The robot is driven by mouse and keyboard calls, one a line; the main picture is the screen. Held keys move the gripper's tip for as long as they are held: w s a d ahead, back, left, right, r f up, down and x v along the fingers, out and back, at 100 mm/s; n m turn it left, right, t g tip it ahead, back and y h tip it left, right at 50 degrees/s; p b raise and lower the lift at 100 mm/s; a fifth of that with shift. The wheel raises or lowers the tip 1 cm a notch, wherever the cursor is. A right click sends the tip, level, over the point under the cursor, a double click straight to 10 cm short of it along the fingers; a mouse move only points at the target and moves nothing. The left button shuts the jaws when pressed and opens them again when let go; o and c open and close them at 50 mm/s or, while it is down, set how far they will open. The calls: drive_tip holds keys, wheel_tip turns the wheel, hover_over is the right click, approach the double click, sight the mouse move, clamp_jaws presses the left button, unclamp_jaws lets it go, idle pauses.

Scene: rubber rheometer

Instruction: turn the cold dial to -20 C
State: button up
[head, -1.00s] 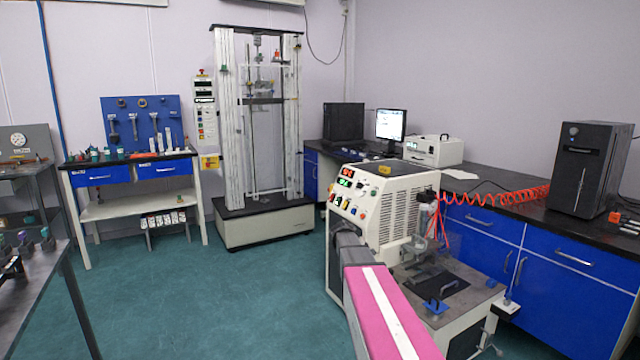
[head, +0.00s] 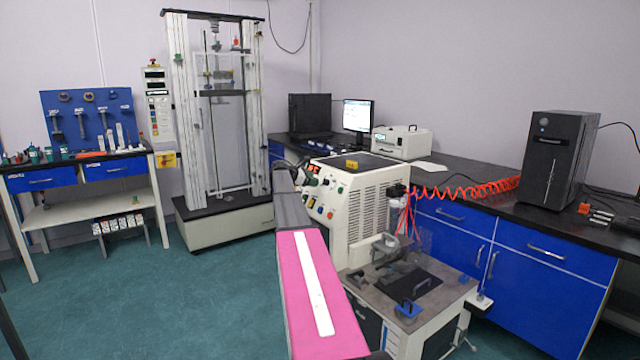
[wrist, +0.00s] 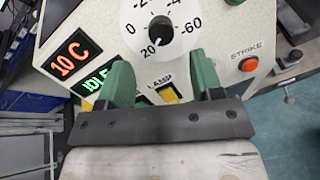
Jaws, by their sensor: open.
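The cold dial (wrist: 160,30) is a dark round knob on a white disc at the top of the wrist view. Its scale shows 0, -60 and 20, with other numbers cut off by the frame's top. The knob's white mark points down towards 20. My gripper (wrist: 162,72) has two green fingers, apart and empty, just below the dial on either side of the lamp switch. The fingers are not around the knob.
A red display (wrist: 69,54) reads 10 C, left of the dial. A green display (wrist: 100,77) is partly covered by a finger. A yellow lamp switch (wrist: 168,94) and a red strike button (wrist: 249,64) are close by. A black-topped bench (head: 470,195) stands behind the machine.

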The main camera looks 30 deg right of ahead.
sight(324, 182)
drive_tip(key=x, duration=0.6)
drive_tip(key=shift+d+f, duration=0.15)
drive_tip(key=shift+d, duration=0.1)
drive_tip(key=c, duration=0.9)
